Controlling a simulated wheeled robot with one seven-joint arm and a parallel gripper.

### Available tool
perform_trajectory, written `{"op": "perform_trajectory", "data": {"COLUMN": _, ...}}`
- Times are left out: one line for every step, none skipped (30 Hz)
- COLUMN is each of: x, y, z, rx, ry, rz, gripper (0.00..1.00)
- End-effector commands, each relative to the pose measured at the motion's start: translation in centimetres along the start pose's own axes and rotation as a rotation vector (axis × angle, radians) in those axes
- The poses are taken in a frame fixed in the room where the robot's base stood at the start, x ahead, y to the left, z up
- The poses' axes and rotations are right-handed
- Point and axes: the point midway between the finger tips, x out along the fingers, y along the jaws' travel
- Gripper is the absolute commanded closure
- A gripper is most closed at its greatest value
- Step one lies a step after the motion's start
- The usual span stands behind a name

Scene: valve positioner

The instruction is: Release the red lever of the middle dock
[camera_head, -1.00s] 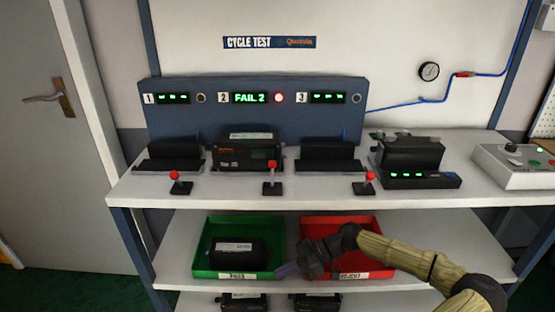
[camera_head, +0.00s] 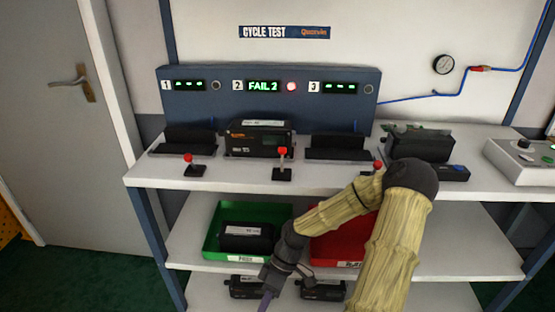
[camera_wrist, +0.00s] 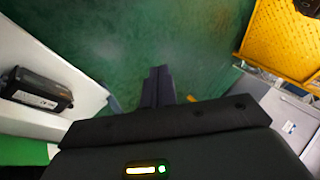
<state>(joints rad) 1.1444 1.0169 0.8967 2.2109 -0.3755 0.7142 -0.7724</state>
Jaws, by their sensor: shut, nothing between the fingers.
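The red lever of the middle dock (camera_head: 283,154) stands upright on its small black base at the shelf's front edge in the head view. Behind it, a black positioner (camera_head: 260,139) with a label sits in the middle dock, under a display reading FAIL 2 (camera_head: 263,87) and a lit red lamp (camera_head: 291,87). My gripper (camera_head: 268,295) is low in front of the lower shelves, well below the lever and apart from it. In the wrist view my gripper (camera_wrist: 158,72) has its fingers together, empty, pointing at the green floor.
Docks 1 (camera_head: 190,139) and 3 (camera_head: 340,147) look empty. A green bin (camera_head: 222,257) holds a black unit; a red bin (camera_head: 340,225) is partly hidden by my arm. My arm also covers part of the dock 3 lever (camera_head: 378,166). A yellow object (camera_wrist: 282,40) shows in the wrist view.

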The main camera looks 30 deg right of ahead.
Motion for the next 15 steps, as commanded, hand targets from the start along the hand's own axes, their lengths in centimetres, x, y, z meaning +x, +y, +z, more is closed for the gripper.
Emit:
{"op": "perform_trajectory", "data": {"x": 0.2, "y": -0.6, "z": 0.0, "rx": 0.036, "ry": -0.062, "rz": 0.028, "gripper": 1.0}}
{"op": "perform_trajectory", "data": {"x": 0.3, "y": -0.8, "z": 0.1, "rx": 0.062, "ry": -0.088, "rz": 0.046, "gripper": 1.0}}
{"op": "perform_trajectory", "data": {"x": 0.3, "y": -1.2, "z": 0.1, "rx": 0.096, "ry": -0.122, "rz": 0.07, "gripper": 1.0}}
{"op": "perform_trajectory", "data": {"x": 0.3, "y": -1.5, "z": 0.1, "rx": 0.121, "ry": -0.145, "rz": 0.091, "gripper": 1.0}}
{"op": "perform_trajectory", "data": {"x": 0.2, "y": -1.7, "z": 0.1, "rx": 0.147, "ry": -0.165, "rz": 0.115, "gripper": 1.0}}
{"op": "perform_trajectory", "data": {"x": 0.1, "y": -2.1, "z": 0.1, "rx": 0.181, "ry": -0.19, "rz": 0.147, "gripper": 1.0}}
{"op": "perform_trajectory", "data": {"x": -0.1, "y": -2.3, "z": 0.0, "rx": 0.204, "ry": -0.205, "rz": 0.174, "gripper": 1.0}}
{"op": "perform_trajectory", "data": {"x": -0.3, "y": -2.5, "z": 0.0, "rx": 0.227, "ry": -0.218, "rz": 0.202, "gripper": 1.0}}
{"op": "perform_trajectory", "data": {"x": -0.6, "y": -2.9, "z": -0.1, "rx": 0.258, "ry": -0.233, "rz": 0.24, "gripper": 1.0}}
{"op": "perform_trajectory", "data": {"x": -0.8, "y": -3.2, "z": -0.3, "rx": 0.279, "ry": -0.239, "rz": 0.271, "gripper": 1.0}}
{"op": "perform_trajectory", "data": {"x": -1.1, "y": -3.5, "z": -0.4, "rx": 0.303, "ry": -0.244, "rz": 0.301, "gripper": 1.0}}
{"op": "perform_trajectory", "data": {"x": -1.5, "y": -3.9, "z": -0.6, "rx": 0.33, "ry": -0.247, "rz": 0.343, "gripper": 1.0}}
{"op": "perform_trajectory", "data": {"x": -1.8, "y": -4.1, "z": -0.8, "rx": 0.351, "ry": -0.245, "rz": 0.375, "gripper": 1.0}}
{"op": "perform_trajectory", "data": {"x": -2.2, "y": -4.5, "z": -1.0, "rx": 0.371, "ry": -0.242, "rz": 0.405, "gripper": 1.0}}
{"op": "perform_trajectory", "data": {"x": -2.7, "y": -4.9, "z": -1.3, "rx": 0.396, "ry": -0.231, "rz": 0.448, "gripper": 1.0}}
